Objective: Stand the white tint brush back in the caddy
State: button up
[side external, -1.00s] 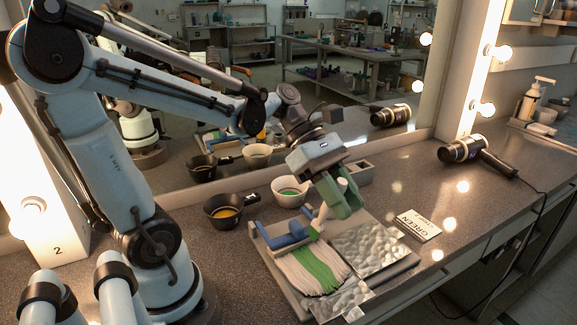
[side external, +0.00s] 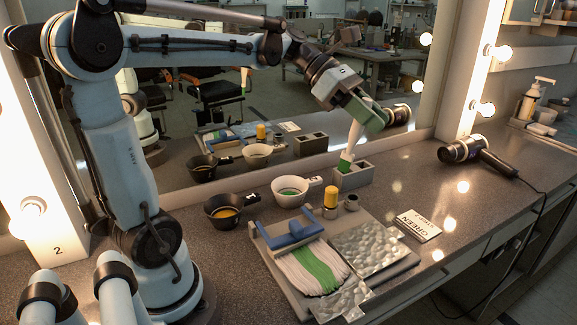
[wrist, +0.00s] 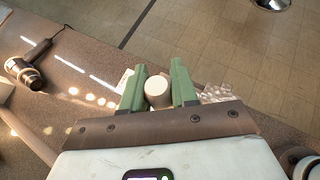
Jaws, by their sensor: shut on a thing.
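My gripper (side external: 364,116) is shut on the white tint brush (side external: 351,145), up at the right near the mirror. The brush is tilted slightly, with its green-tinted bristles down at the left opening of the grey caddy (side external: 358,181). I cannot tell whether the tip is inside or just above the rim. The caddy is a small block with two square openings; the right one looks empty. In the wrist view the brush's pale round handle end (wrist: 157,91) shows between the two green fingers (wrist: 158,92); the caddy is hidden there.
A white bowl of green tint (side external: 290,191) and a black bowl of amber tint (side external: 223,210) stand left of the caddy. A yellow-topped container (side external: 330,199) stands in front. The tray (side external: 385,283) holds hair strands and foil. A hair dryer (side external: 478,155) lies right. The mirror stands close behind.

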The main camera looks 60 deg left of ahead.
jog(key=w+a+f+n+t+y, duration=0.1)
jog(key=w+a+n+t+y, duration=0.15)
jog(key=w+a, duration=0.6)
jog(key=w+a+n+t+y, duration=0.2)
jog(key=w+a+n+t, duration=0.25)
jog(key=a, duration=0.65)
jog(key=shift+m+g, duration=0.3)
jog(key=shift+w+f, duration=0.15)
jog(key=shift+f, duration=1.15)
jog(key=shift+w+f, duration=0.15)
jog(key=shift+f, duration=1.15)
notch_tip(320, 180, down, 10)
jog(key=shift+f, duration=0.2)
